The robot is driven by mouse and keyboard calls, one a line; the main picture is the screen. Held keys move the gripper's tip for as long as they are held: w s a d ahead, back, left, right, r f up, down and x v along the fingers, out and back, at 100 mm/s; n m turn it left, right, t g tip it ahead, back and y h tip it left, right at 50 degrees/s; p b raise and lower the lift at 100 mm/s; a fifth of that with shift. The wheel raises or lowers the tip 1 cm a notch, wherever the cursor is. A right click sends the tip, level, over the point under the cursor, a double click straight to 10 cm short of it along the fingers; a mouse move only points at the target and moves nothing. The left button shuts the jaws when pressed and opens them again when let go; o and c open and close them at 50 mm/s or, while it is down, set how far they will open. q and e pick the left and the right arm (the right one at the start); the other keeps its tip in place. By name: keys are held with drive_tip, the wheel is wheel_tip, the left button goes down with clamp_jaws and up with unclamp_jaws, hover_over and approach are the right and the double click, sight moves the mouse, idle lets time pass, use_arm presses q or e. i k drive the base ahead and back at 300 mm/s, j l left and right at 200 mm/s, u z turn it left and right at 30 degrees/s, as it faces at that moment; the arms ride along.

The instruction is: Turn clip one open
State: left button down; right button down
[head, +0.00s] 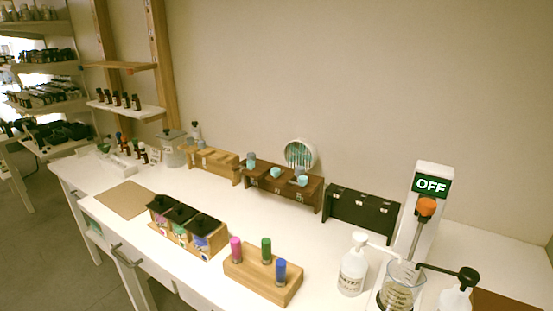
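A black box (347,219) stands against the back wall, right of the middle of the white table. Small pale metal pieces that look like clips show along its upper front edge, with one near its middle (360,202). They are too small to tell whether each is turned open or shut, and no number on them can be read. Neither of my grippers shows in the head view.
A dark brown rack (286,190) with teal and grey caps stands left of the black box. In front are a wooden block (258,283) with pink, green and blue bottles, a white pump bottle (352,272), a beaker (397,290) and an OFF post (431,186).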

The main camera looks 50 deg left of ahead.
sight(251, 164)
drive_tip(key=u, duration=1.95)
